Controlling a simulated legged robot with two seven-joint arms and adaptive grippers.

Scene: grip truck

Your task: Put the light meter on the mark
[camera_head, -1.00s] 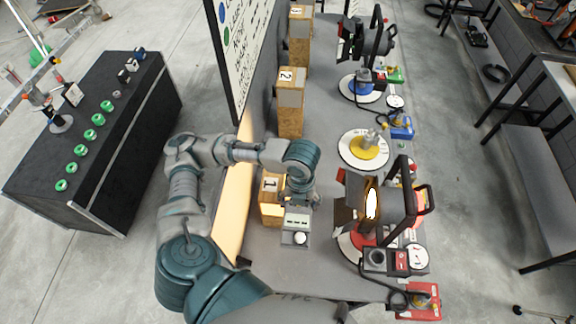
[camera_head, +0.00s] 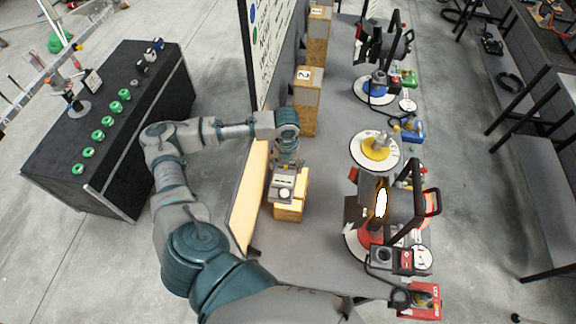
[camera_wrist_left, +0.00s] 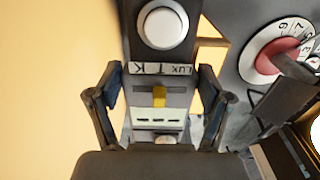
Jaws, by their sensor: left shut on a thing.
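The light meter (camera_head: 282,189) is a small grey box with a white dome. My left gripper (camera_head: 284,169) is shut on it. In the left wrist view, the light meter (camera_wrist_left: 160,68) sits between the two fingers of my left gripper (camera_wrist_left: 159,90), showing its dome, a "LUX" label and a yellow part. In the head view it overlaps the top of a wooden block (camera_head: 291,208), whose number is hidden now. Whether they touch, I cannot tell. No mark is clearly visible; the meter and gripper cover part of the block. My right gripper is not in view.
A glowing pale panel (camera_head: 249,197) stands close to the left of the block. A lamp (camera_head: 383,204) stands on a red disc to the right. A yellow disc (camera_head: 375,149) and block "2" (camera_head: 307,103) lie farther back. The grey table (camera_head: 325,225) is bare between block and lamp.

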